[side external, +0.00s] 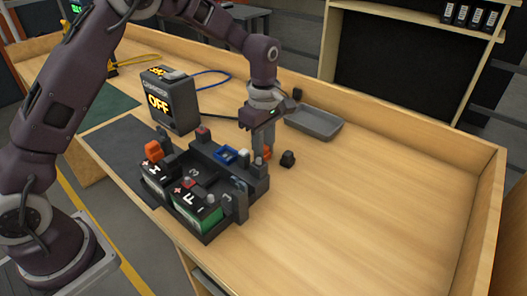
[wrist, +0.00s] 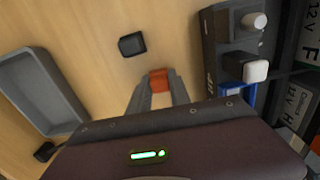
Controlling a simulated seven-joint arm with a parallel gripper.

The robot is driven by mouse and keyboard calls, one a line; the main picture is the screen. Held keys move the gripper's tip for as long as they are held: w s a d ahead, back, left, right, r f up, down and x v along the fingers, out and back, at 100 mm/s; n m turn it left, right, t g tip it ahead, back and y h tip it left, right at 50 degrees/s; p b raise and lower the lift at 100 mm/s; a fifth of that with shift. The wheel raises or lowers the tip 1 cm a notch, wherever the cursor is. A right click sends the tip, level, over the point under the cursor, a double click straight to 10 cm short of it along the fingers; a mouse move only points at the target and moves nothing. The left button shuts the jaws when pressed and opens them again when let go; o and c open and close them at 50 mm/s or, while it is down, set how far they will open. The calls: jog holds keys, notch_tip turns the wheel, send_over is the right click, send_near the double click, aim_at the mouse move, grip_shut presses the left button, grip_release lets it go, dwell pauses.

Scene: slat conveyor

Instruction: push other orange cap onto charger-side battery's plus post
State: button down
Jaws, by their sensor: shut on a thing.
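My gripper (side external: 265,152) points down over the bare wood just right of the black battery holder (side external: 262,187). It is shut on an orange cap (wrist: 159,80), which shows between the fingertips in the wrist view. The cap is at or just above the table; I cannot tell which. Another orange cap (side external: 153,149) sits at the holder's left end by the battery marked H (side external: 153,184), the one nearer the charger (side external: 168,100). A battery marked F (side external: 197,214) is at the front.
A black cap (side external: 287,159) lies right of my gripper, also in the wrist view (wrist: 132,44). A grey tray (side external: 314,123) lies behind it. The holder's upright posts and a blue-framed part (side external: 224,155) stand close to my gripper. The table's right side is clear.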

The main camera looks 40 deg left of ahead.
notch_tip(320, 180, up, 9)
jog(key=shift+f, duration=0.1)
notch_tip(320, 180, up, 3)
jog(key=s, duration=0.3)
notch_tip(320, 180, up, 3)
send_over(187, 178)
jog(key=shift+w+d, duration=0.1)
jog(key=shift+w, duration=0.1)
jog(key=shift+s+f, duration=0.25)
jog(key=shift+f, duration=2.15)
jog(key=shift+f, duration=1.05)
